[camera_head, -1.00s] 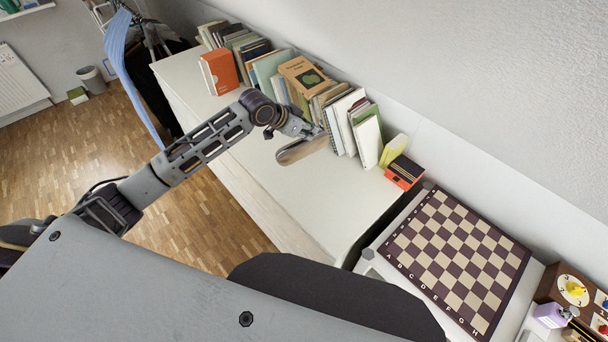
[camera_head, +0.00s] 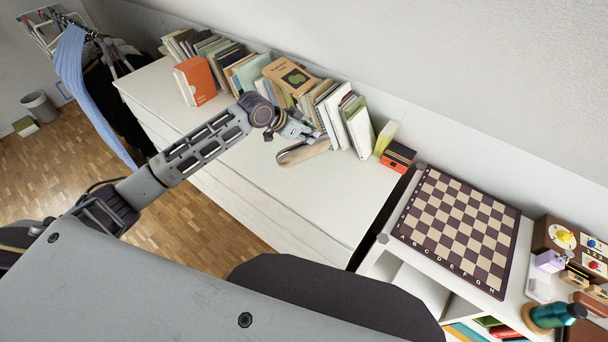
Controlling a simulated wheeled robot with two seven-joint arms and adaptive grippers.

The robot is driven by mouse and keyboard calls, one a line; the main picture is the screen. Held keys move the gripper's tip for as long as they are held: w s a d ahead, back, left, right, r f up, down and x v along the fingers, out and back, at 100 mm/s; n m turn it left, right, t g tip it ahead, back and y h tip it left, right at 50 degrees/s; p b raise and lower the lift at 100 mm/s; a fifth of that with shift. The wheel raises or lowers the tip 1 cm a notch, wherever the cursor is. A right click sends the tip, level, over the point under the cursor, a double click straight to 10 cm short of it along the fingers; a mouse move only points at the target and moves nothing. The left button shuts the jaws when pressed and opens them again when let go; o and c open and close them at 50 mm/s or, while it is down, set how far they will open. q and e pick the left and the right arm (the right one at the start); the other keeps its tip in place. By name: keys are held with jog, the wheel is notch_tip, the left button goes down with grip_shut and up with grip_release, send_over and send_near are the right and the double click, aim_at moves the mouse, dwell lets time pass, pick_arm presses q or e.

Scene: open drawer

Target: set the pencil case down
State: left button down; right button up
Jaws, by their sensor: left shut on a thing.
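The pencil case (camera_head: 302,152) is a tan and grey rounded pouch over the white dresser top (camera_head: 330,205). My left gripper (camera_head: 311,138) reaches in from the left and is shut on the case at its upper right side. The fingertips are small and partly hidden by the wrist. I cannot tell whether the case touches the dresser top or hangs just above it. My right gripper is not in view.
A row of books (camera_head: 290,82) stands along the wall close behind the gripper. A black and orange box (camera_head: 397,156) sits at its right end. A chessboard (camera_head: 460,228) lies on the lower white shelf. The dresser's front part is clear.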

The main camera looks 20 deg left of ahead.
aim_at(310, 147)
pick_arm(q)
jog(key=shift+w+d, duration=0.1)
jog(key=shift+d, duration=0.1)
jog(key=shift+a, duration=0.1)
jog(key=shift+f, duration=3.1)
jog(key=shift+f, duration=0.1)
jog(key=shift+f+p, duration=0.3)
jog(key=shift+f, duration=1.5)
jog(key=shift+f, duration=0.1)
jog(key=c, duration=1.5)
grip_release()
